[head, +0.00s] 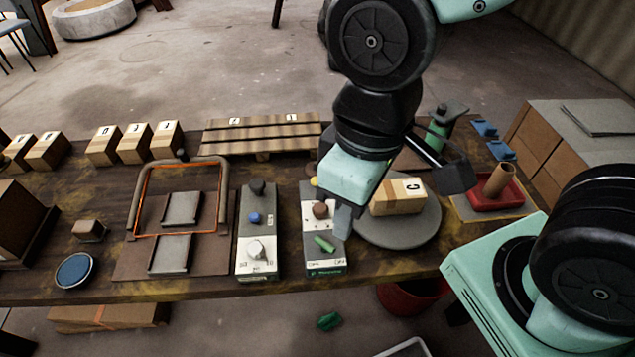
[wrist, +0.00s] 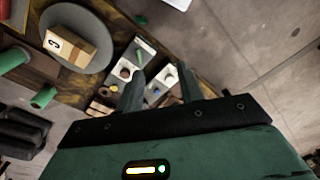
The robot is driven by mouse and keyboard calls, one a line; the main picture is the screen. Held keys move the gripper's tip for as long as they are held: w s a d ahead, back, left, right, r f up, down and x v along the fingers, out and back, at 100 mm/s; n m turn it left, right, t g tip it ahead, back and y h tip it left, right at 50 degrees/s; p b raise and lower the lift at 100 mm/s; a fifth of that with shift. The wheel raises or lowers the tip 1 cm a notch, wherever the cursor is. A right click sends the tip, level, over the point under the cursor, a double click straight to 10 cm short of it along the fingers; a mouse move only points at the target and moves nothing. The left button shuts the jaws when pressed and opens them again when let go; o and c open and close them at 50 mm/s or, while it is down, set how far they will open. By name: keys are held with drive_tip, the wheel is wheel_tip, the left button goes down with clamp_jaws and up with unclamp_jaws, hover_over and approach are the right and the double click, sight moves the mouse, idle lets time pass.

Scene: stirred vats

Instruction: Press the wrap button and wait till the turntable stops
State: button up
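The turntable (head: 420,236) is a grey disc with a wooden box (head: 396,196) marked with a letter on it. Both show in the wrist view, the turntable (wrist: 103,29) at upper left with the box (wrist: 68,47) on it. Left of the turntable, one control box (head: 325,258) has a brown-red button (head: 320,210) and a green lever (head: 324,244). Another control box (head: 257,236) has a blue button (head: 255,218) and a white dial (head: 256,250). Which is the wrap button I cannot tell. My gripper (wrist: 160,88) is open and empty; its fingers (head: 343,222) show beside the brown-red button.
A bent frame with an orange edge (head: 136,185) stands left of the control boxes. Several wooden blocks (head: 103,146) and a slatted pallet (head: 262,135) line the back. A red tray (head: 497,196) holds a cardboard roll at right. A red bucket (head: 411,297) is below the table.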

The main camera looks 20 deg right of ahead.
clamp_jaws()
idle(1.9)
